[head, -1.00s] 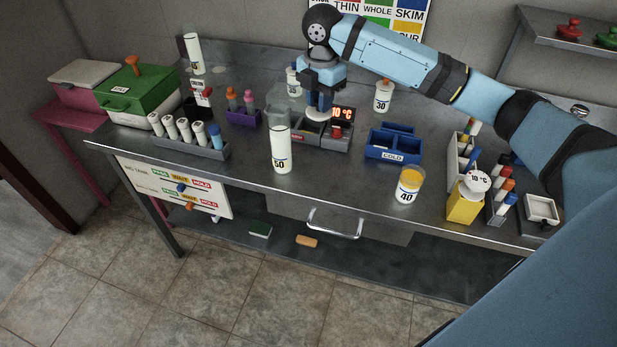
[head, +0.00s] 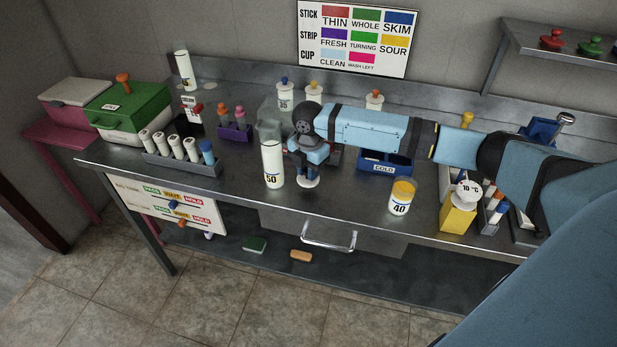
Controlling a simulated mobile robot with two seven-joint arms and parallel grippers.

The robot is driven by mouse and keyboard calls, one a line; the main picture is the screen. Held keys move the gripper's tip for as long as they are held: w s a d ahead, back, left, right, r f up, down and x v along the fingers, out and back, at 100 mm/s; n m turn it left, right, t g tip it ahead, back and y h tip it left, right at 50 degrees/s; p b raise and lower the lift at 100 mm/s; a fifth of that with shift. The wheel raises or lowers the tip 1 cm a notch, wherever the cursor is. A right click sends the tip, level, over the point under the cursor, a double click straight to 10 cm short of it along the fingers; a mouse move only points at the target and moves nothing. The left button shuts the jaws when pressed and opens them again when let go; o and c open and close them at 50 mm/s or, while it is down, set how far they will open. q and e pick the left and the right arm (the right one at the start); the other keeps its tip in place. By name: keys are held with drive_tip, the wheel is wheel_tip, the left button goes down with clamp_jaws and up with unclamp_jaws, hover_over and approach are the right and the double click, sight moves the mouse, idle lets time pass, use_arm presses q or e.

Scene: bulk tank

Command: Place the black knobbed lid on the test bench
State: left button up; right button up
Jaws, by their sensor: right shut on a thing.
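My right gripper (head: 308,170) points down over the front middle of the steel test bench (head: 340,200). It is shut on the black knobbed lid (head: 308,183). Only the lid's white disc shows below the jaws; the knob is hidden between them. The disc is at or just above the bench top; I cannot tell whether it touches. It is just right of the tall white cylinder marked 50 (head: 272,163). My left gripper is not in view.
The blue COLD box (head: 386,165) and the jar marked 40 (head: 402,197) stand to the right. A grey rack of white tubes (head: 182,157) is to the left. Several knobbed jars stand behind, including a blue-knobbed one (head: 285,95). The bench's front strip has bare room.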

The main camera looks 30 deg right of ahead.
drive_tip(key=shift+f, duration=1.5)
drive_tip(key=o, duration=0.9)
drive_tip(key=shift+f, duration=0.1)
